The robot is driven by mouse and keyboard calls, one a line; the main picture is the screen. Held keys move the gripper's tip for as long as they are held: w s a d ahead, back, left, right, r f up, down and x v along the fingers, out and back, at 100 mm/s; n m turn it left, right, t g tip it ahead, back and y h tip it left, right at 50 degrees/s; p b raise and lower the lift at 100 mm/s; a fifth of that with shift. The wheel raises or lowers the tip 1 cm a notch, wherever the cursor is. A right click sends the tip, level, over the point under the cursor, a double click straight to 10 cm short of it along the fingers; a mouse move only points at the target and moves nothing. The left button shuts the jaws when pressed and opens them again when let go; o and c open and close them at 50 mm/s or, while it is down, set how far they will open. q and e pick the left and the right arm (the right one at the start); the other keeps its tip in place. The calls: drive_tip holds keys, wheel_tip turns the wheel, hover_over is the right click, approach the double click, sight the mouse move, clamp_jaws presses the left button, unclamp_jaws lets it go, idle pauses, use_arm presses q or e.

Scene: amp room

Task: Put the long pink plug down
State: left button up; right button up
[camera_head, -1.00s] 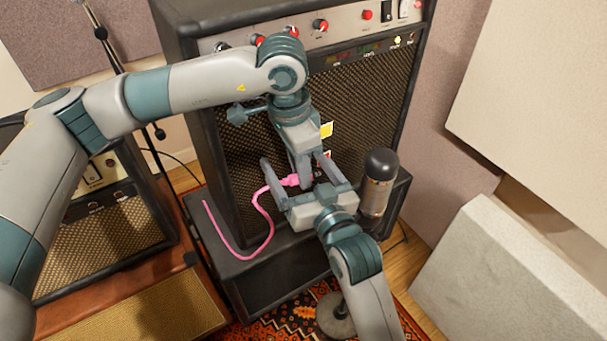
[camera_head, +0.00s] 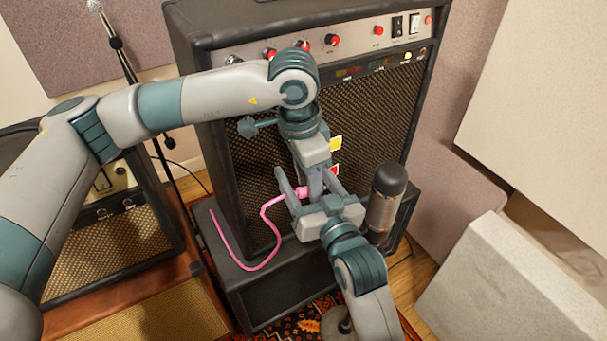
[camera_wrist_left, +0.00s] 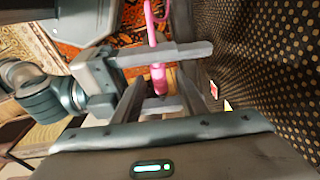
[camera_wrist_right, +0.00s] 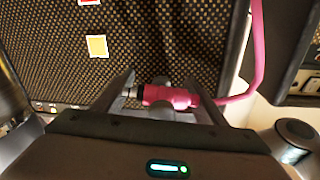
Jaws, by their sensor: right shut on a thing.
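The long pink plug (camera_wrist_right: 165,96) is held in front of the amp's grille, its silver tip to the left in the right wrist view. My right gripper (camera_head: 305,176) comes from below and is shut on it, with a finger near each end of the plug. My left gripper (camera_head: 316,192) reaches down from above. Its fingers lie on either side of the plug's pink body in the left wrist view (camera_wrist_left: 159,82) and look open around it. The pink cable (camera_head: 237,257) trails left from the plug over the black box. The grippers partly hide the plug in the head view.
The big amp (camera_head: 240,160) stands on a low black box (camera_head: 265,305). A dark-topped cylinder (camera_head: 385,205) stands at its right. Yellow (camera_head: 335,143) and red (camera_head: 334,170) labels are on the grille. A smaller amp (camera_head: 115,240) is at left. The box top left of the grippers is free except for cable.

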sight(303, 189)
use_arm(q)
drive_tip(key=shift+r, duration=0.15)
wheel_tip(303, 189, up, 12)
drive_tip(key=a, duration=0.1)
drive_tip(key=shift+s+a, duration=0.15)
drive_tip(key=shift+s, duration=0.15)
idle(0.4)
